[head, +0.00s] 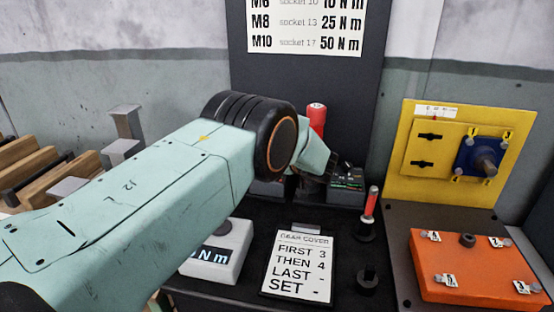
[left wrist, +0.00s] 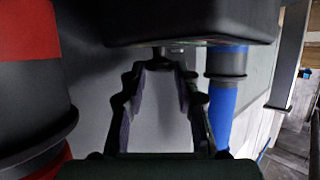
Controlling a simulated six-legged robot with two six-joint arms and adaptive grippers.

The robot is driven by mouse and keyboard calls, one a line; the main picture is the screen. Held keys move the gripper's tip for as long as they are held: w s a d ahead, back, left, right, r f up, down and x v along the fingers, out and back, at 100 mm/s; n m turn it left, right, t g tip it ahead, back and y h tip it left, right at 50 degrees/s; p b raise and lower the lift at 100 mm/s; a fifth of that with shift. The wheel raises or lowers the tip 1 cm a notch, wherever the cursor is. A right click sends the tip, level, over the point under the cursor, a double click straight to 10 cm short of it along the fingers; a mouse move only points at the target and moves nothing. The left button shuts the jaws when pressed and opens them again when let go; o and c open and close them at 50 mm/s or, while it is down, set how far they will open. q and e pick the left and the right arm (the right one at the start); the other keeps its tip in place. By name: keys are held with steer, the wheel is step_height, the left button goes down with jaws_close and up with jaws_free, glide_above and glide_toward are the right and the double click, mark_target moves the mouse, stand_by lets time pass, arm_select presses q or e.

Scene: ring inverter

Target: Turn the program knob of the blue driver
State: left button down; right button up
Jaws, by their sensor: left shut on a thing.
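In the left wrist view a blue driver body (left wrist: 228,80) stands to the right of my fingers, with a black collar. A black housing (left wrist: 190,22) fills the top, and a small metal knob (left wrist: 163,54) sticks out of it. My left gripper (left wrist: 160,68) has its fingertips at this knob and is shut on it. In the head view my left gripper (head: 333,170) reaches a dark unit with a small green display (head: 347,179). My wrist hides most of it, and the blue body does not show there. My right gripper is not in view.
A red driver (head: 317,119) stands just behind my wrist; red also shows close left in the wrist view (left wrist: 28,30). A red-tipped tool (head: 370,202), a gear cover card (head: 298,265), a white readout box (head: 218,252), an orange plate (head: 480,265) and a yellow panel (head: 449,190) surround it.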

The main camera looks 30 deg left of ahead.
arm_select(q)
steer(key=shift+s+f, duration=0.15)
steer(key=shift+f, duration=0.2)
steer(key=c, duration=1.4)
jaws_free()
steer(key=o, duration=0.3)
steer(key=shift+w+a, duration=0.15)
steer(key=shift+w, duration=0.1)
steer(key=shift+o, duration=0.2)
steer(key=shift+s+r, duration=0.1)
steer(key=shift+r, duration=0.05)
steer(key=shift+s+d+r, duration=0.15)
steer(key=shift+d+r, duration=0.05)
steer(key=shift+d, duration=0.2)
steer(key=v, duration=1.1)
steer(key=shift+s+d, duration=0.1)
